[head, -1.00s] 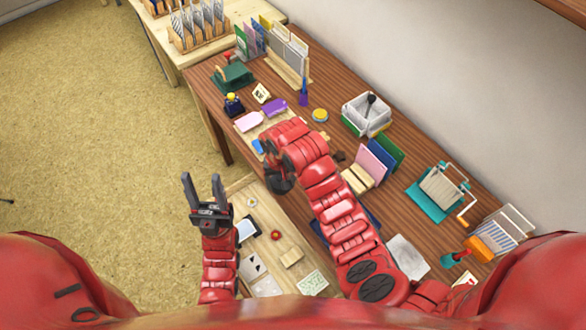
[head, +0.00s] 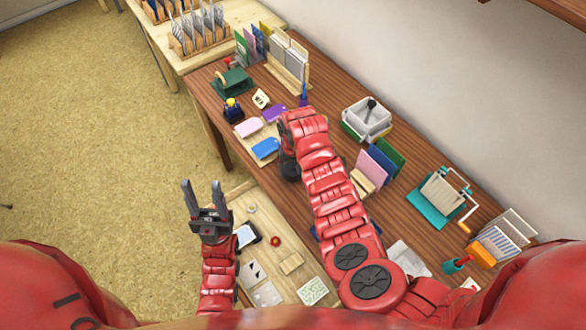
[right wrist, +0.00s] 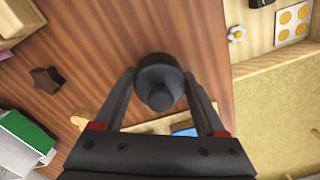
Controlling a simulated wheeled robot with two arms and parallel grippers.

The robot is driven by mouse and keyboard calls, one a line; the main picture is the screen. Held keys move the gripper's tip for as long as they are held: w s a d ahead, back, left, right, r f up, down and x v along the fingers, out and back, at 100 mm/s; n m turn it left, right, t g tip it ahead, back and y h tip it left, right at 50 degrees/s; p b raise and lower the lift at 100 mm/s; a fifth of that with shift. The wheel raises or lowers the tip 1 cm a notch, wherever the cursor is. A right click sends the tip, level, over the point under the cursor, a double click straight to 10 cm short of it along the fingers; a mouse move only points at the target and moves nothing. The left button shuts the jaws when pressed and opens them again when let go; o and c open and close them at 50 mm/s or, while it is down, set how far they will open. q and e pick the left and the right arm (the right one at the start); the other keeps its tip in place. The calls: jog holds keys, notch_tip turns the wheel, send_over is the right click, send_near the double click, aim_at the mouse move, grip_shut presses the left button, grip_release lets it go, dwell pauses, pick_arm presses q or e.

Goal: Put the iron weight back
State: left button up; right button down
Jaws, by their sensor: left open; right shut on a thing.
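The iron weight (right wrist: 160,84) is a dark round cylinder with a knob in the right wrist view. It sits between the fingers of my right gripper (right wrist: 160,76), which is shut on it over the brown table. In the head view my right gripper (head: 289,165) is beside the inkpads, at the table's near-left part; its arm hides much of what is under it. I cannot tell there how high the weight is. My left gripper (head: 202,188) is open and empty, at the left end of the low wooden tray (head: 237,193).
Pink (head: 248,128), purple (head: 274,113) and blue (head: 265,149) pads lie left of my right gripper. A white bin (head: 367,118), upright cards (head: 380,163) and a teal crank device (head: 440,195) stand to the right. A brown star-shaped thing (right wrist: 46,79) lies on the table.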

jog(key=shift+f, duration=0.35)
jog(key=shift+w, duration=0.1)
jog(key=shift+f, duration=0.1)
jog(key=shift+f, duration=0.15)
grip_release()
